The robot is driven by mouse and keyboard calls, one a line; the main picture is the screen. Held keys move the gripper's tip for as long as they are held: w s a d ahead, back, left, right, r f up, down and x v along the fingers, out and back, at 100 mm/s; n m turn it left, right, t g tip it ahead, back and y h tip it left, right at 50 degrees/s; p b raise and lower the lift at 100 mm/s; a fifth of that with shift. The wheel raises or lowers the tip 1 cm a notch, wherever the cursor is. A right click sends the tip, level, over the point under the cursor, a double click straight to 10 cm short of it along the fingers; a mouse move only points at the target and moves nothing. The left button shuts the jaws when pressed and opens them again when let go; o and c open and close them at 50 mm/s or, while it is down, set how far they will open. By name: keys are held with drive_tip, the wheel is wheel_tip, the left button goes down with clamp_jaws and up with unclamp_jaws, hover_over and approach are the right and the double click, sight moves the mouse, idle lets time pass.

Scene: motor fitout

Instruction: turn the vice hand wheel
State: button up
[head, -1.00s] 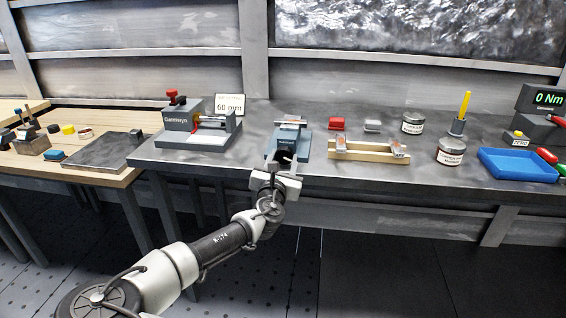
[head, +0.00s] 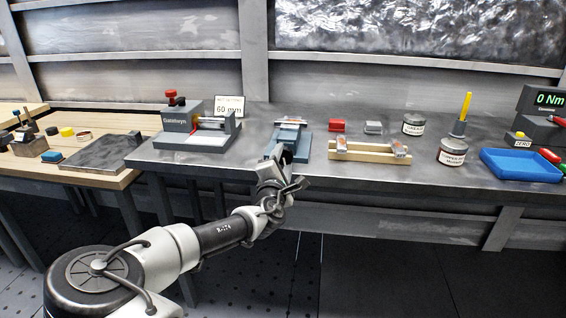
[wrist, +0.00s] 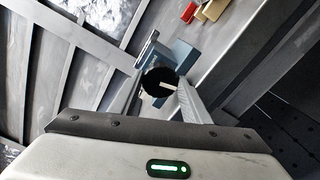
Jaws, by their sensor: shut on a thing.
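The blue-grey vice (head: 289,136) stands at the front edge of the metal bench, and it also shows in the wrist view (wrist: 182,55). Its dark round hand wheel (wrist: 160,82) faces me in the wrist view, with a pale bar mark on its face. In the head view my wrist hides most of the wheel.
A grey press-like fixture (head: 197,128) with a red knob stands left of the vice. The floor before the bench is clear.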

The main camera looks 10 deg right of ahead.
drive_tip(key=m+b, duration=0.1)
drive_tip(key=m, duration=0.4)
drive_tip(key=shift+m, duration=0.4)
drive_tip(key=m+b, duration=0.1)
drive_tip(key=m, duration=0.4)
drive_tip(key=shift+m, duration=0.3)
drive_tip(key=o, duration=1)
drive_tip(key=shift+o, duration=0.2)
drive_tip(key=shift+f, duration=0.1)
drive_tip(key=shift+s+a+f, duration=0.1)
drive_tip(key=shift+s+f, duration=0.05)
drive_tip(key=shift+s, duration=0.05)
